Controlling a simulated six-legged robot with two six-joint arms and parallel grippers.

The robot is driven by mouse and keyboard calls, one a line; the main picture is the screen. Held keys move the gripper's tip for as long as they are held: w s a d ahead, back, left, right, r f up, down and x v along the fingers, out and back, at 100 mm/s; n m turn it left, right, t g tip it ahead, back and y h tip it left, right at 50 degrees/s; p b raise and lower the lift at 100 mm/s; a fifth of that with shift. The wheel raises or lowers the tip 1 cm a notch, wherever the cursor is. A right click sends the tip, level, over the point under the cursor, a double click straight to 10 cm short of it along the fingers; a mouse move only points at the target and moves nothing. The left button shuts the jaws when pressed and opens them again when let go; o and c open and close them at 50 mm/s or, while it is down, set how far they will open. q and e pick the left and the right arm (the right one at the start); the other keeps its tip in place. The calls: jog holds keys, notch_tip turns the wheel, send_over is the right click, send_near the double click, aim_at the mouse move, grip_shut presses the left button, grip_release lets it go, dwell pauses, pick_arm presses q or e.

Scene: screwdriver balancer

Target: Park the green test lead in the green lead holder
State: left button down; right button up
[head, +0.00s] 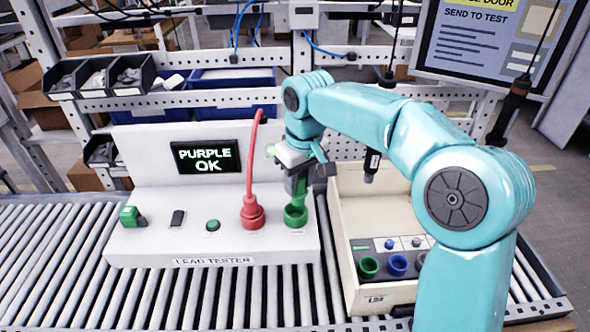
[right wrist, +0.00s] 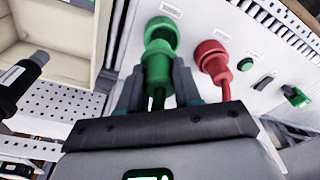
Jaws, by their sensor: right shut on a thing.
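My right gripper (head: 298,178) is shut on the green test lead's plug (head: 302,187), directly above a green socket (head: 296,215) on the white lead tester (head: 140,245). In the right wrist view, the fingers (right wrist: 158,90) clasp the green plug (right wrist: 157,66), with the green socket (right wrist: 162,33) just beyond. The plug meets or overlaps the socket's mouth; I cannot tell how deep it sits. A cream box (head: 400,297) to the right carries a green cup (head: 369,266) and a blue cup (head: 397,264), both apparently empty. My left gripper is not in view.
A red lead (head: 249,165) stands in the red socket (head: 252,212) close to my right gripper. The tester's screen (head: 207,157) reads "PURPLE OK". A black tool (head: 371,163) hangs over the box. Rollers (head: 40,250) lie clear at left.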

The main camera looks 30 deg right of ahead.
jog(key=shift+w+a+f, duration=0.25)
jog(key=shift+a+f, duration=0.15)
jog(key=shift+f, duration=0.3)
jog(key=shift+s+d, duration=0.2)
jog(key=shift+d, duration=0.2)
jog(key=shift+w+a, duration=0.3)
jog(key=shift+a, duration=0.2)
jog(key=shift+d, duration=0.1)
jog(key=shift+s, duration=0.15)
